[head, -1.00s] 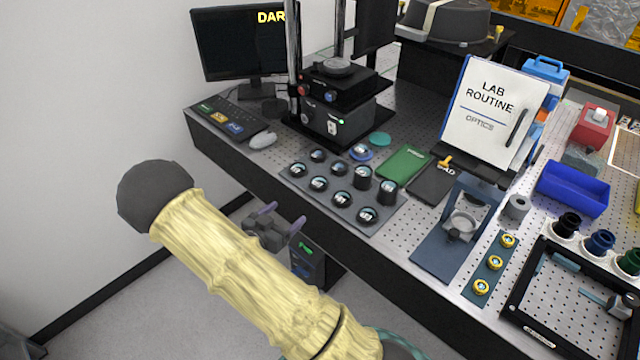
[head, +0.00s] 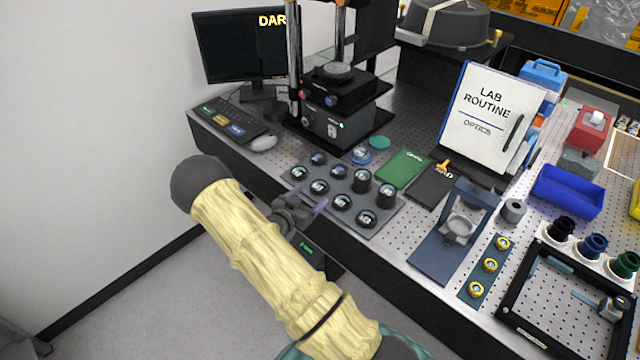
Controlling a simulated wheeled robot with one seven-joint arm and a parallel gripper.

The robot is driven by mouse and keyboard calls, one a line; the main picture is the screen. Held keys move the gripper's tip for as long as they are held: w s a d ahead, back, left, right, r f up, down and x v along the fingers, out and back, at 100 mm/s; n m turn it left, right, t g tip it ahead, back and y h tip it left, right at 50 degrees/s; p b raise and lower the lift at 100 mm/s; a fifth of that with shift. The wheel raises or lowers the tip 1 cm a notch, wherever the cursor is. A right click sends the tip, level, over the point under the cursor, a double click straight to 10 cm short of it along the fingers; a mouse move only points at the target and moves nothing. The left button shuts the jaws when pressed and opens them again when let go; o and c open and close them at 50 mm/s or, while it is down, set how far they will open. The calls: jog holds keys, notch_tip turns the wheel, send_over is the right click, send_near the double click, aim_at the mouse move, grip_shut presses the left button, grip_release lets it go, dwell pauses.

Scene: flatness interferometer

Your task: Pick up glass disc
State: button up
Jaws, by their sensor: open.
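Several round glass discs in dark ring mounts, one of them here (head: 319,187), sit in rows on a grey tray (head: 385,222) near the bench's front left edge. I cannot tell which disc the task means. Two mounts at the tray's right side stand taller than the others. Another small disc (head: 361,155) lies on a blue base behind the tray. My gripper (head: 308,196) is open, with pale purple fingertips at the tray's front left edge in the picture. Nothing shows between the fingers. My sleeved forearm reaches up from the bottom.
Behind the tray stands a black instrument with posts (head: 338,115). A green booklet (head: 400,167), a dark booklet (head: 432,182) and a blue stand (head: 437,250) lie to the right. The perforated bench (head: 400,125) is partly clear.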

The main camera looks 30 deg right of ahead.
aim_at(318, 187)
jog(key=shift+w+d+f, duration=0.1)
jog(key=shift+w+d, duration=0.1)
jog(key=shift+d, duration=0.05)
jog(key=shift+s, duration=0.15)
jog(key=x, duration=0.1)
jog(key=p+x, duration=0.1)
jog(key=x, duration=0.1)
jog(key=p+x, duration=0.1)
jog(key=shift+w+d+r, duration=0.15)
jog(key=shift+w+r, duration=0.1)
jog(key=shift+w, duration=0.1)
jog(key=shift+w+d+f+p, duration=0.15)
jog(key=shift+w+d+p, duration=0.1)
jog(key=shift+d+p, duration=0.05)
jog(key=c, duration=1.1)
